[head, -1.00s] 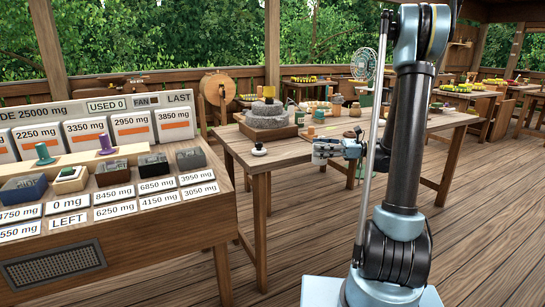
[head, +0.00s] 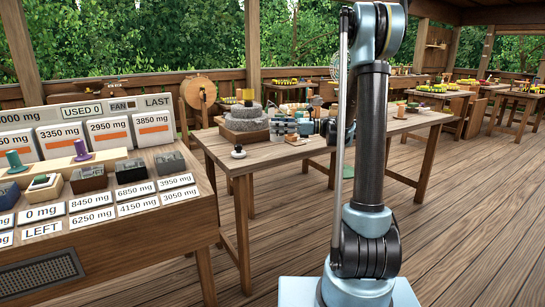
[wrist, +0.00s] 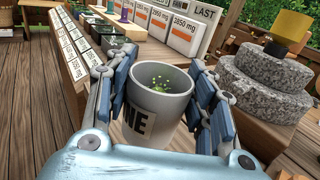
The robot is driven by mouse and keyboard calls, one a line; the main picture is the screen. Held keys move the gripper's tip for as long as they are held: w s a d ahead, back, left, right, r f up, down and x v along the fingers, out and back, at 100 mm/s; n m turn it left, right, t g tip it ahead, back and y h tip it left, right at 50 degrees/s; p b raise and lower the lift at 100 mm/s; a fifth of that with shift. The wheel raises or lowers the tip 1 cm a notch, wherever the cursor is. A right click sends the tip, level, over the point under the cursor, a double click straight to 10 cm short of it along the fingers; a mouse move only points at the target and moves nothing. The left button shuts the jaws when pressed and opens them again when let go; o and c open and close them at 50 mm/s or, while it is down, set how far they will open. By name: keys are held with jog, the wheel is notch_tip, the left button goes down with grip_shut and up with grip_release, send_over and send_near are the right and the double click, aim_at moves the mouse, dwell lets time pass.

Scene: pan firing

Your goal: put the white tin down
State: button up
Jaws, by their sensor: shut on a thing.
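The white tin (wrist: 160,105) stands upright between the fingers of my gripper (wrist: 165,72) in the wrist view. It is open at the top, with green bits inside and a dark-lettered label, partly hidden, reading "NE". My gripper is shut on it, with a blue-padded finger on each side. In the head view my gripper (head: 285,128) is over the wooden table (head: 217,148), just right of the stone mill. The tin cannot be clearly made out there, and its base is hidden in the wrist view.
The grey stone mill (head: 246,122) stands close by on the table; it also shows at the right of the wrist view (wrist: 265,85). A small white-and-black knobbed thing (head: 238,152) lies near the table's front edge. A console with weight cards (head: 100,215) stands at the left.

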notch_tip(320, 180, up, 2)
jog(key=w+a, duration=0.3)
jog(key=shift+t, duration=0.3)
jog(key=shift+d+f, duration=0.15)
jog(key=shift+f, duration=2.15)
jog(key=shift+d+f, duration=0.1)
jog(key=shift+f, duration=2.15)
jog(key=shift+f, duration=0.1)
jog(key=o, duration=1.1)
